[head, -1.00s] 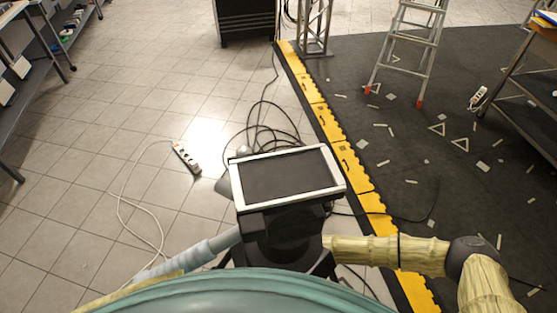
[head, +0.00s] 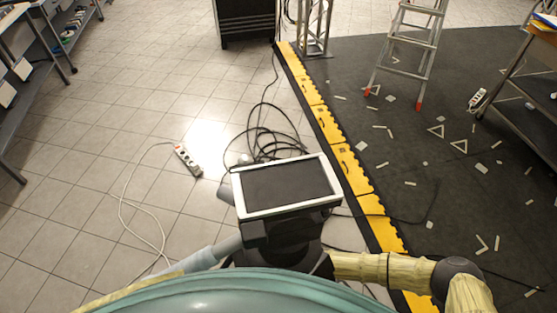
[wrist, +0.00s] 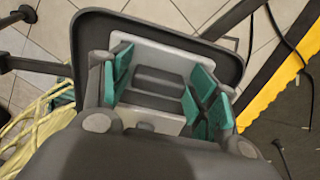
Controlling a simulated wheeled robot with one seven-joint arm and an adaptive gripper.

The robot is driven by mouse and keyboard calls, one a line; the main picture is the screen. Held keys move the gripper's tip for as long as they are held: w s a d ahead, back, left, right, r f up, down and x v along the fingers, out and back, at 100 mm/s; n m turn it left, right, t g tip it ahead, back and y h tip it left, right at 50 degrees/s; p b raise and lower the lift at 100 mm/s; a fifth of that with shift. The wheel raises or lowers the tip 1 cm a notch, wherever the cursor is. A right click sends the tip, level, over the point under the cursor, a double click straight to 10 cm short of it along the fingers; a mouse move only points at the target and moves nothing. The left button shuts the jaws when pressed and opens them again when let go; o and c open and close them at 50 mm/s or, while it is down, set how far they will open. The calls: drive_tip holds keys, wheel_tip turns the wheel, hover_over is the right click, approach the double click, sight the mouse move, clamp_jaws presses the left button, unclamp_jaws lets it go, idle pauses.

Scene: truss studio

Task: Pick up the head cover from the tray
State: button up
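In the wrist view my gripper (wrist: 161,88) is open. Its green finger pads stand wide apart at the left and right. I see nothing held between them. Behind the fingers is a dark plate with rounded corners (wrist: 225,50), with a light grey middle and dark bars; I cannot tell whether this is the tray. In the head view a dark panel with a white frame (head: 287,185) sits at the centre; what it is, I cannot tell. I cannot make out the head cover in either view, and the gripper's fingers do not show in the head view.
Tangled black cables (head: 265,140) and a power strip (head: 188,160) lie on the tiled floor. A yellow edge strip (head: 350,165) borders a dark mat with scattered pieces. A stepladder (head: 408,50) stands on the mat; shelves line both sides.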

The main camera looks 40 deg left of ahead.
drive_tip(key=c, duration=0.5)
drive_tip(key=shift+c, duration=0.3)
drive_tip(key=shift+r, duration=0.1)
